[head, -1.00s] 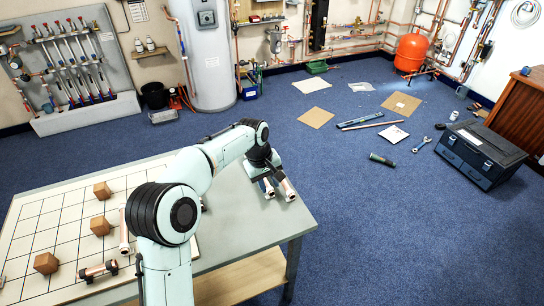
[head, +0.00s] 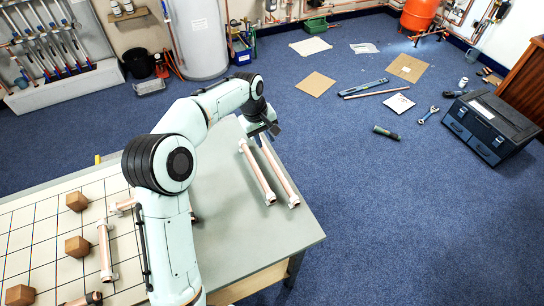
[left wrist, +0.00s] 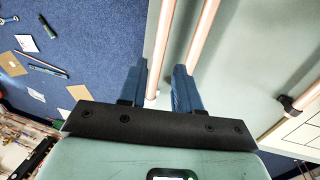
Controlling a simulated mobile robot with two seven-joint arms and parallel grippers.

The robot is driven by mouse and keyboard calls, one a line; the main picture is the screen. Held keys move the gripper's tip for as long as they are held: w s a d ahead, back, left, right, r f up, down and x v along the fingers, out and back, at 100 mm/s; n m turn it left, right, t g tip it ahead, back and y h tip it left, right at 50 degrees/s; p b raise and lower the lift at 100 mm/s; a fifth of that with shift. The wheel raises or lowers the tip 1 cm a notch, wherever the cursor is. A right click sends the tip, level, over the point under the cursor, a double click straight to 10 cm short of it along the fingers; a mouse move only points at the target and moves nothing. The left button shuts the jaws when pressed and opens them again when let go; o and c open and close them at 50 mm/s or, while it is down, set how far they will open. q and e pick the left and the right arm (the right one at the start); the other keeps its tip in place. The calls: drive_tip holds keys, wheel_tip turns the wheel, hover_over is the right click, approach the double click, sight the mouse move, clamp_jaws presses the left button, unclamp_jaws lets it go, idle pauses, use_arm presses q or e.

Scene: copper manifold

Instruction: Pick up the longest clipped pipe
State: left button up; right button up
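Two copper pipes with pale end fittings lie side by side on the grey table (head: 225,228), near its right end: a left one (head: 256,172) and a right one (head: 280,172). The right one looks slightly longer; their far ends are partly hidden by my left gripper (head: 268,130). In the left wrist view, the gripper's blue fingers (left wrist: 160,68) are apart. One pipe (left wrist: 161,45) shows in the gap between them, and the second pipe (left wrist: 203,30) passes behind the right finger. I cannot tell the height of the fingers above the pipes. My right gripper is not in view.
A gridded board (head: 32,225) on the table's left holds wooden blocks (head: 77,246), a pipe (head: 105,250) and other pipe pieces. A dark toolbox (head: 488,125) stands on the floor at right. Bare tabletop lies around the two pipes.

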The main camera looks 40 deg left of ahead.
sight(271, 159)
use_arm(q)
drive_tip(key=f, duration=0.4)
drive_tip(key=w+d+f, duration=0.1)
drive_tip(key=f, duration=0.7)
drive_tip(key=shift+w+d, duration=0.3)
drive_tip(key=shift+d, duration=0.05)
drive_tip(key=shift+c, duration=0.4)
clamp_jaws()
